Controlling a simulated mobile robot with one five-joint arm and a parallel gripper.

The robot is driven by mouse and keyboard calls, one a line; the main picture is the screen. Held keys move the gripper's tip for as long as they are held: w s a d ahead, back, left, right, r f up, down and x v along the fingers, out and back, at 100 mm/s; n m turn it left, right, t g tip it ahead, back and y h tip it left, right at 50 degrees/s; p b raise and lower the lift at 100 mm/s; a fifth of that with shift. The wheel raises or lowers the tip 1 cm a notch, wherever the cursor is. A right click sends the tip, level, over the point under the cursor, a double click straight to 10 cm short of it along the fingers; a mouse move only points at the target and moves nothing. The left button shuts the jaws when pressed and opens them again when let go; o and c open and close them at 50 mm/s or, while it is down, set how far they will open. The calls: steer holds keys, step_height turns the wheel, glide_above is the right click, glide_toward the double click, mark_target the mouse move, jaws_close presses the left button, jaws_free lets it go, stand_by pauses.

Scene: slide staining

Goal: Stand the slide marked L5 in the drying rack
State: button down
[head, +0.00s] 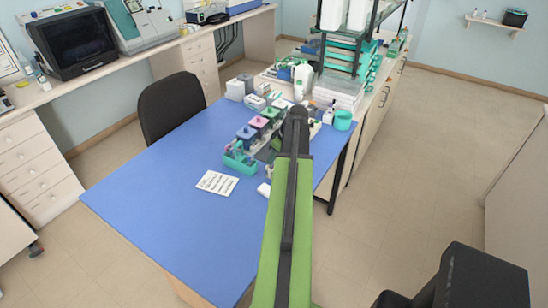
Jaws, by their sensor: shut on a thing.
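My green and black arm reaches up from the bottom over the blue table (160,190) in the head view. Its dark far end is above the staining items, and my gripper is hidden behind it. I cannot see the slide marked L5 or any slide label. A teal open holder (238,163) stands on the table just left of my arm, with small pale things in it. I cannot tell whether it is the drying rack.
A written card (217,183) lies flat left of my arm. A small white item (264,189) is beside the arm. Bottles, boxes and a teal cup (343,120) crowd the back. A black chair (170,112) stands at the left edge. The table's front left is clear.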

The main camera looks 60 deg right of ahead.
steer(key=shift+f+b, duration=0.3)
stand_by(0.4)
steer(key=c, duration=1)
jaws_free()
steer(key=p+v, duration=1.6)
steer(key=v, duration=0.1)
steer(key=shift+r, duration=0.25)
